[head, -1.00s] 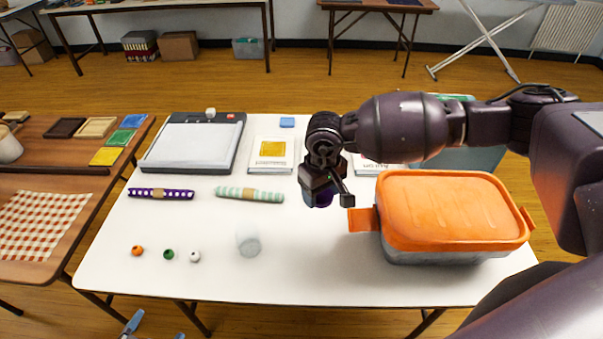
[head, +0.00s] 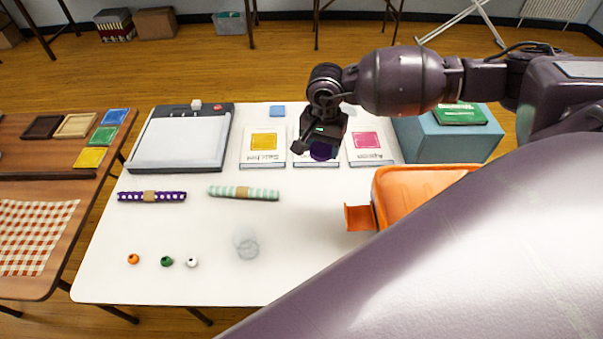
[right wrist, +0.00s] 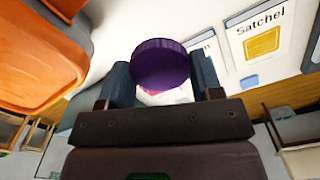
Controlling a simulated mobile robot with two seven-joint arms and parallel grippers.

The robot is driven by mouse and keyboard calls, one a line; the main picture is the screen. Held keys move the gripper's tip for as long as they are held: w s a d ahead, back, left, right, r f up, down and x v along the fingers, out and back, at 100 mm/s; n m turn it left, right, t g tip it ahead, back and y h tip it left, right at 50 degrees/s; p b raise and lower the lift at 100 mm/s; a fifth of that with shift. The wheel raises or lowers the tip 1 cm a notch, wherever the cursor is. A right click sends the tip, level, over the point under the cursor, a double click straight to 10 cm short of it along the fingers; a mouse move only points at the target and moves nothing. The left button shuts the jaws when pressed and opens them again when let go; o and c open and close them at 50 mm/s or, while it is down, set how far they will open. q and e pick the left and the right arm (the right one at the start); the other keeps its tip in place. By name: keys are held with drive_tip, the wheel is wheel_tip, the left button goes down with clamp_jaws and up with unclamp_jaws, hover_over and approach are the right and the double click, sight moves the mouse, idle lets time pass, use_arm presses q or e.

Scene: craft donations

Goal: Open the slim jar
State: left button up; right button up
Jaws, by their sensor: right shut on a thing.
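The slim jar (head: 247,247) is a small clear vessel near the front middle of the white table in the head view. Its top shows as a bare ring, with no lid on it. My right gripper (head: 322,143) is over the back of the table, in front of the middle card. It is shut on a round purple lid (right wrist: 160,65), which sits between both fingers in the right wrist view. The lid also shows partly below the gripper in the head view (head: 324,154). My left gripper is out of view.
Three beads (head: 166,261) lie left of the jar. Two fabric rolls (head: 243,193) lie behind. A paper trimmer (head: 180,140) and a teal box (head: 450,140) stand farther back.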

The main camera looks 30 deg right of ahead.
drive_tip(key=shift+s+m, duration=0.15)
drive_tip(key=shift+m, duration=0.35)
drive_tip(key=shift+f, duration=0.15)
hover_over(318, 201)
wheel_tip(318, 201, down, 15)
drive_tip(key=shift+r, duration=0.2)
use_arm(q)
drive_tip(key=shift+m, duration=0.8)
use_arm(e)
drive_tip(key=shift+f, duration=2.5)
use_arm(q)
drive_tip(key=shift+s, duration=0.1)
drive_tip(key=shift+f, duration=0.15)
use_arm(e)
drive_tip(key=shift+f, duration=0.15)
drive_tip(key=o, duration=1)
